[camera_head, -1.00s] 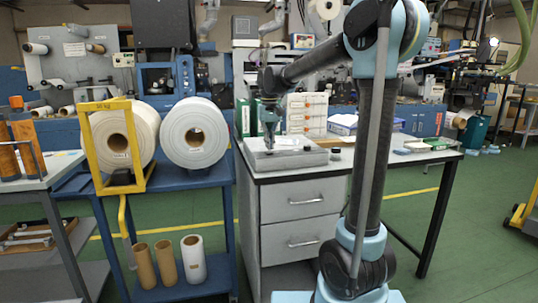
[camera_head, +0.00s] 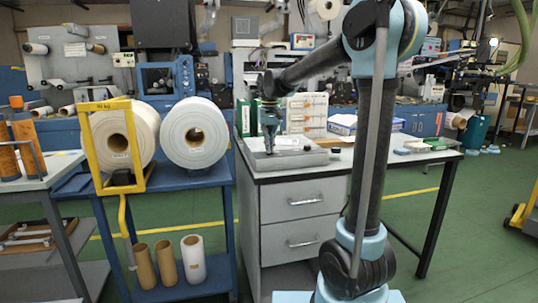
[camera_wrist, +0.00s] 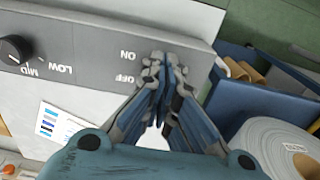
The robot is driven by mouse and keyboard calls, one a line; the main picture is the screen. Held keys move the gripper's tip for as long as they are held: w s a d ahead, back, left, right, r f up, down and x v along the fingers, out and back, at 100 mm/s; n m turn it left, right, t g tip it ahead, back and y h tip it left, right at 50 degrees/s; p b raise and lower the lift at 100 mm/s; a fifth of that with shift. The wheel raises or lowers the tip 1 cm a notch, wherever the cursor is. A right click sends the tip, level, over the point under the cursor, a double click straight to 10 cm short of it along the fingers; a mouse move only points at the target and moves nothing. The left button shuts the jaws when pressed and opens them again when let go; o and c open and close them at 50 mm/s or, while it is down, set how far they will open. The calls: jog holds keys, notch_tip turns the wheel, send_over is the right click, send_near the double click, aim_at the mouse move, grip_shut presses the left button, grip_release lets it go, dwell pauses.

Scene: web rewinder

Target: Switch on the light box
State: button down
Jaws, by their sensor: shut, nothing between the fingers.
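The light box (camera_head: 313,158) is a low grey box on the desk. In the wrist view its grey control strip (camera_wrist: 95,38) bears a black knob (camera_wrist: 14,48) beside the words LOW and MID, and the words ON and OFF farther right. My gripper (camera_wrist: 165,62) is shut and empty, its fingertips over the strip just right of ON and OFF. The fingers hide the switch there, so its position and any contact cannot be told. In the head view my gripper (camera_head: 269,150) points down at the box's left part. I cannot tell whether the box is lit.
A card with blue patches (camera_wrist: 55,128) lies on the box's pale top. The desk (camera_head: 305,190) has two drawers. A blue rack (camera_head: 185,182) with large white rolls (camera_head: 194,133) stands close at its left.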

jog(key=shift+f, duration=0.45)
jog(key=shift+r, duration=3.55)
jog(key=s+d+f+m+t, duration=0.1)
jog(key=s+d+f, duration=0.75)
jog(key=s, duration=0.35)
jog(key=s+d+f+m+t, duration=0.1)
jog(key=s+d+f, duration=0.6)
jog(key=s+d, duration=0.4)
jog(key=s+d+f+m, duration=0.1)
jog(key=s+d+f, duration=0.1)
jog(key=s+f, duration=0.6)
jog(key=shift+s+f, duration=0.4)
jog(key=shift+f, duration=0.5)
